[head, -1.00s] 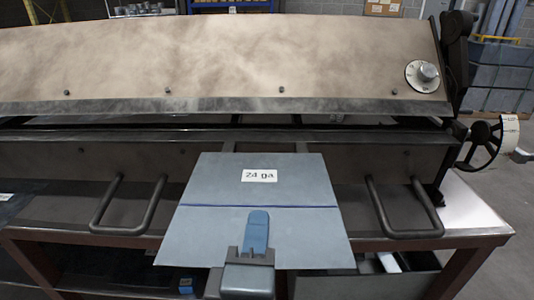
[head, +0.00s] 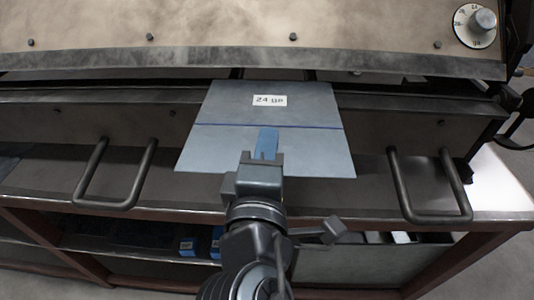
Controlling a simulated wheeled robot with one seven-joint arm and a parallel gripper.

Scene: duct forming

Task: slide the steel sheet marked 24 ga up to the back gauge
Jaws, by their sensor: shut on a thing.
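The steel sheet (head: 220,147), a grey-blue plate with a white "24 ga" label and a dark blue line across it, lies across the front of the folding machine (head: 90,117). Its far edge is at the dark gap under the upper beam (head: 230,59). My gripper (head: 267,148) is shut on the near edge of the sheet, close to its middle, with a blue finger lying on top. The lower finger is hidden by the sheet. I cannot make out the back gauge; the beam hides what is behind the gap.
Two dark bar handles stick out from the machine, a left handle (head: 120,205) and a right handle (head: 432,220), both clear of the sheet. A dial (head: 481,24) is on the beam at the right. Blue boxes (head: 187,246) sit on the shelf below.

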